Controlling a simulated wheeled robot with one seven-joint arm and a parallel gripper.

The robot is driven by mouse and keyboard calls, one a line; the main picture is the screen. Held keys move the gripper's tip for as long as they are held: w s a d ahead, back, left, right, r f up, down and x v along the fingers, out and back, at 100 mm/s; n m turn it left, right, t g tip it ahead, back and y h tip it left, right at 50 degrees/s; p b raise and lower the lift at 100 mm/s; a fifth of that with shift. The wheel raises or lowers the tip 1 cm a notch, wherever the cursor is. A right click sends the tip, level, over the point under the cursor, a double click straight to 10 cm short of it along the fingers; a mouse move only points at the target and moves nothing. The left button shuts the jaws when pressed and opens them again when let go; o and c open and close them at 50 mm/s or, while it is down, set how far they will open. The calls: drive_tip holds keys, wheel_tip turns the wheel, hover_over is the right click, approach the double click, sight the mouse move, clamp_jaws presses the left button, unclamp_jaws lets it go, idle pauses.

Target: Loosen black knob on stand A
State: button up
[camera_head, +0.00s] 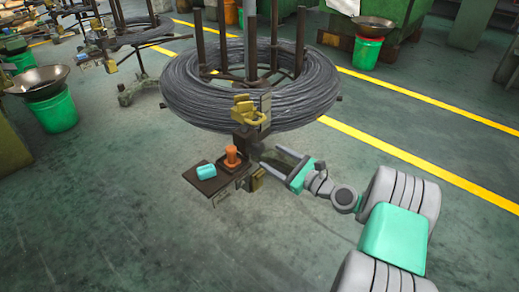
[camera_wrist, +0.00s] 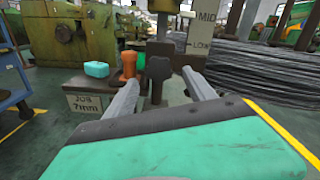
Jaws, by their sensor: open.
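A stand carrying a large coil of grey wire (camera_head: 190,95) stands at the upper middle of the head view; no letter A is legible on it. In the wrist view a black knob (camera_wrist: 159,65) with a broad, upright head shows ahead, between the lines of my two fingers. In the head view I cannot clearly pick out the knob among the dark parts below the coil. My gripper (camera_head: 272,160) reaches in from the right, beside the stand's small shelf. Its fingers (camera_wrist: 161,84) are apart with nothing held; whether the tips overlap the knob in depth is unclear.
An orange piece (camera_head: 232,158) and a cyan block (camera_head: 206,172) sit on the dark shelf (camera_head: 192,178) left of my gripper. A yellow-brown fitting (camera_head: 250,113) is above. A sign reading "JOB 7mm" (camera_wrist: 91,104) hangs at the shelf front. Open floor lies in front.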

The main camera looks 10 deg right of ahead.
sight(261, 151)
drive_tip(key=shift+w+a+r+p, duration=0.2)
drive_tip(key=shift+w+a+p, duration=0.4)
drive_tip(key=shift+p, duration=0.3)
drive_tip(key=x, duration=0.1)
drive_tip(key=b+x, duration=0.1)
drive_tip(key=x, duration=0.2)
drive_tip(key=shift+w+a+f+b, duration=0.1)
drive_tip(key=shift+w+f+b, duration=0.1)
drive_tip(key=shift+f+b, duration=0.2)
drive_tip(key=shift+w+a+r, duration=0.1)
drive_tip(key=shift+w+a, duration=0.05)
drive_tip(key=shift+w, duration=0.2)
drive_tip(key=c, duration=1.4)
